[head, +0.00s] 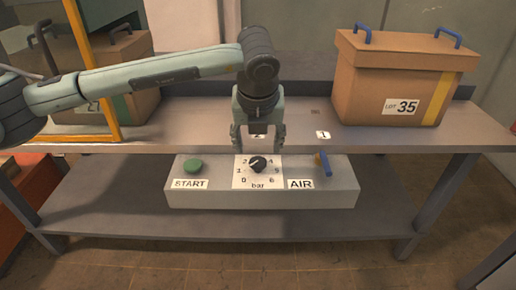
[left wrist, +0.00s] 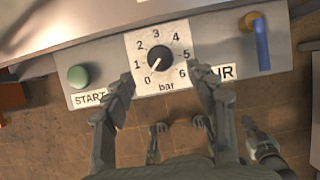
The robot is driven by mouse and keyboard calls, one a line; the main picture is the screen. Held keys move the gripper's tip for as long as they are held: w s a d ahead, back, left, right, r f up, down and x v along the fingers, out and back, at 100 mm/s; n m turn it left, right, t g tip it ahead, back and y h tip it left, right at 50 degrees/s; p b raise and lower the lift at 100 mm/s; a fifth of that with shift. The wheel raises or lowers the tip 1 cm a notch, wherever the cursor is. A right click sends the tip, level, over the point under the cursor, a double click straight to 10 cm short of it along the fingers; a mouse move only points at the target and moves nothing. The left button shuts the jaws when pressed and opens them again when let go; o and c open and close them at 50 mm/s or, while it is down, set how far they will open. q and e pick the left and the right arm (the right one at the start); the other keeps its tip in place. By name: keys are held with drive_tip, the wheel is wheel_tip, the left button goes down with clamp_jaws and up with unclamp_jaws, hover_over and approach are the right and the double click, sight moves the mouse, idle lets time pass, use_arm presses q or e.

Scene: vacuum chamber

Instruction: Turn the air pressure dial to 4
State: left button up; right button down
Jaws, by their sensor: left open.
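The air pressure dial (head: 258,164) is a round black knob on a white plate marked 0 to 6 and "bar", on the front of a grey control box (head: 215,199). It also shows in the left wrist view (left wrist: 158,59), where its white pointer line points down-left, close to the 0. My left gripper (head: 258,149) is open and empty, pointing down at the dial, with its fingers spread to either side. In the left wrist view its fingertips (left wrist: 161,82) lie below the knob, apart from it.
A green START button (head: 193,166) is left of the dial and a blue-handled AIR valve (head: 324,165) is right of it. A brown box labelled LOT 35 (head: 399,80) stands on the bench at the right. A yellow-framed panel (head: 95,70) stands at the left.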

sight(258, 162)
use_arm(q)
drive_tip(key=x, duration=0.6)
drive_tip(key=shift+f+p, duration=0.35)
use_arm(e)
drive_tip(key=shift+s+f, duration=0.15)
drive_tip(key=shift+f, duration=0.7)
use_arm(q)
drive_tip(key=shift+w, duration=0.1)
drive_tip(key=c, duration=1.1)
use_arm(e)
drive_tip(key=shift+f, duration=0.1)
